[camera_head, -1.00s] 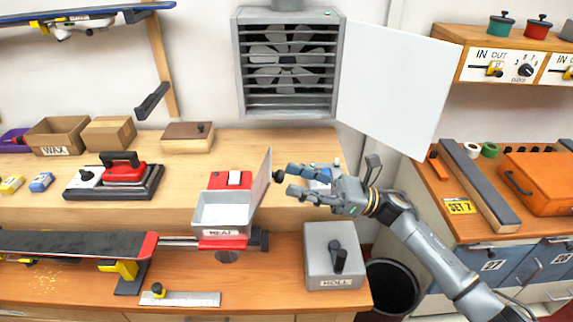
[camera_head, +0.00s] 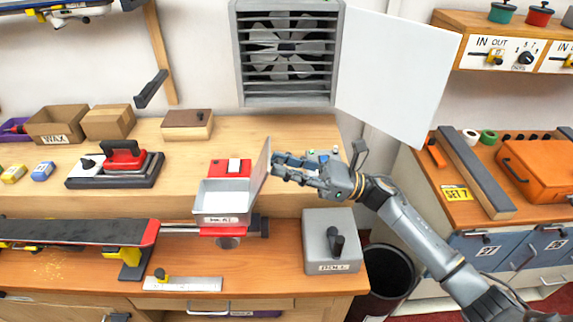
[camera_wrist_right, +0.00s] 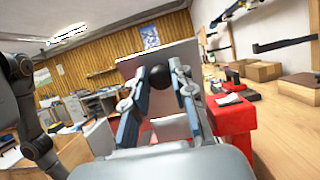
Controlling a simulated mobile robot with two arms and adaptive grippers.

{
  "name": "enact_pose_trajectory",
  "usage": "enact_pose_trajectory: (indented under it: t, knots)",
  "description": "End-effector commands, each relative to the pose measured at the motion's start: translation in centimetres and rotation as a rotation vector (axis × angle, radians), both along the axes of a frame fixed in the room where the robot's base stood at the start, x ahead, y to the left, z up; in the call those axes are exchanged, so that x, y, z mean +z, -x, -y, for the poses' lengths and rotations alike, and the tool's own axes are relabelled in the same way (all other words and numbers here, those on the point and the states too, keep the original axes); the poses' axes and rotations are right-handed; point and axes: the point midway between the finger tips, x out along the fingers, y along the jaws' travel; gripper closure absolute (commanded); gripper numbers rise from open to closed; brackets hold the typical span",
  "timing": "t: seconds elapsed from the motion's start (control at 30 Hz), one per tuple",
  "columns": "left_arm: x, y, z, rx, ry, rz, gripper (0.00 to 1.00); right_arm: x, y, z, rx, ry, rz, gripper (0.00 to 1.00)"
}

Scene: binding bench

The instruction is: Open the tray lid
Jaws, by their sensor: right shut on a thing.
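The metal tray (camera_head: 222,196) sits on a red base on the bench, with a label on its front. Its lid (camera_head: 262,165) stands nearly upright at the tray's right edge, so the tray's inside shows. In the right wrist view the lid (camera_wrist_right: 180,60) is a pale plate ahead, and its round black knob (camera_wrist_right: 159,77) sits between the two fingers. My right gripper (camera_head: 277,168) is shut on the knob from the right side; it also shows in the wrist view (camera_wrist_right: 158,84). My left gripper is not in view.
A grey box with a crank (camera_head: 332,242) stands right of the tray. A ski (camera_head: 80,233) on supports lies to the left. A red iron (camera_head: 122,160) is behind it.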

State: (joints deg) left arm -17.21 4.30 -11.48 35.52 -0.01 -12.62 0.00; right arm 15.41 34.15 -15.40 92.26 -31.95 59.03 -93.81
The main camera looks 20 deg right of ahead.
Motion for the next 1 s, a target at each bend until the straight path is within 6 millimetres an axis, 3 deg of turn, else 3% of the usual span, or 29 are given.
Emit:
enact_pose_trajectory:
  t: [0.33, 0.67, 0.7, 0.77, 1.0]
  knots:
    - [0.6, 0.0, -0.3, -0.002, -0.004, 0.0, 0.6, 1.7, -0.4, -1.7, 0.001, 0.207, -0.054, 1.0]
    - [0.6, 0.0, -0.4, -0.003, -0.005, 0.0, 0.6, 1.6, -0.5, -1.8, -0.001, 0.221, -0.064, 1.0]
    - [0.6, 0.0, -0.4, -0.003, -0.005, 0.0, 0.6, 1.6, -0.5, -1.8, -0.001, 0.221, -0.064, 0.67]
    - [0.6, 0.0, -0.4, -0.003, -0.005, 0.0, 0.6, 1.6, -0.5, -1.8, -0.001, 0.22, -0.064, 0.55]
    - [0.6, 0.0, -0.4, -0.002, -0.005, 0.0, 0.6, 1.6, -0.5, -1.8, 0.0, 0.22, -0.063, 0.52]
